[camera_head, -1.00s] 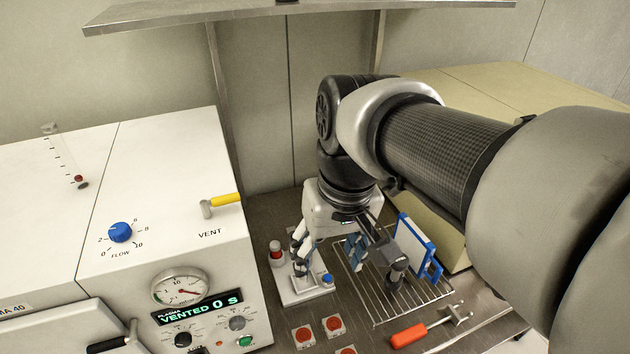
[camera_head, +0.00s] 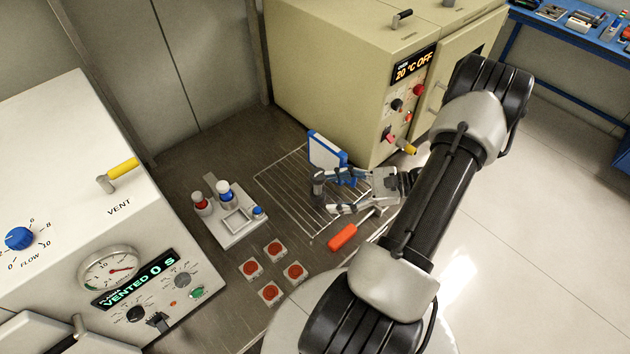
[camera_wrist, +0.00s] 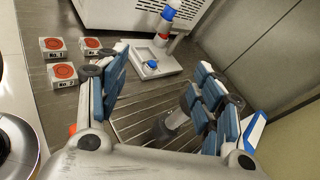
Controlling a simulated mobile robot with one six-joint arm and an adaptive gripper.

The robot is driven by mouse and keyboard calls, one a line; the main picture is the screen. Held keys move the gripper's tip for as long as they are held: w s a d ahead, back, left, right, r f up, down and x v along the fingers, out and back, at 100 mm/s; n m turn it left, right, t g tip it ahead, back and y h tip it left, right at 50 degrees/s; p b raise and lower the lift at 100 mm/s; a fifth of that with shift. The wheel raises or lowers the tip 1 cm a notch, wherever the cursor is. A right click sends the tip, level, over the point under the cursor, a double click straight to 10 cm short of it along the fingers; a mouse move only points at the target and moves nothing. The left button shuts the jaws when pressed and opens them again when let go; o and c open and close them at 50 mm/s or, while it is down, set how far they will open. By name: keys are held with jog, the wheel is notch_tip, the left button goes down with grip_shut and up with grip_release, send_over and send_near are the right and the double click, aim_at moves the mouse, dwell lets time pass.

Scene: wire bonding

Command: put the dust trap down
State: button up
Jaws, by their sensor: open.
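My gripper (camera_head: 328,196) is open low over the wire rack, its fingers pointing left. A dark cylindrical piece (camera_head: 318,186), which I take to be the dust trap, stands at the fingertips on the rack. In the wrist view a grey cylinder with a dark end (camera_wrist: 174,122) shows between the fingers, nearer the right one; I cannot tell whether they touch. The fingers of my gripper (camera_wrist: 160,90) are spread wide in that view. The wire rack (camera_head: 283,182) lies on the bench, partly hidden by my gripper.
A blue-framed white panel (camera_head: 326,150) stands just behind the gripper. A white tray (camera_head: 236,236) with red- and blue-topped items is to the left. Several red-disc boxes (camera_head: 274,248) and an orange-handled tool (camera_head: 343,237) lie in front. The beige oven (camera_head: 330,60) stands behind.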

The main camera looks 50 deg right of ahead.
aim_at(324, 190)
jog(key=s+d+f+m+t+h, duration=0.1)
jog(key=s+f+m+t+h, duration=0.1)
jog(key=f+m, duration=0.1)
jog(key=s+d+f+m+t+h, duration=0.2)
jog(key=s+f+m+h, duration=0.1)
jog(key=s+d+f+m+t+h, duration=0.2)
jog(key=f+m+h, duration=0.1)
jog(key=m, duration=0.1)
jog(key=shift+s+d+f+p, duration=0.1)
jog(key=shift+s+f+p, duration=0.15)
jog(key=shift+f+p, duration=0.1)
jog(key=w, duration=0.8)
jog(key=w+a+b, duration=0.1)
jog(key=w, duration=0.6)
jog(key=w+a, duration=0.1)
jog(key=w, duration=0.1)
jog(key=shift+c, duration=0.5)
jog(key=c, duration=1.2)
jog(key=shift+c, duration=0.2)
jog(key=shift+r, duration=0.1)
notch_tip(324, 190, up, 20)
jog(key=p, duration=0.4)
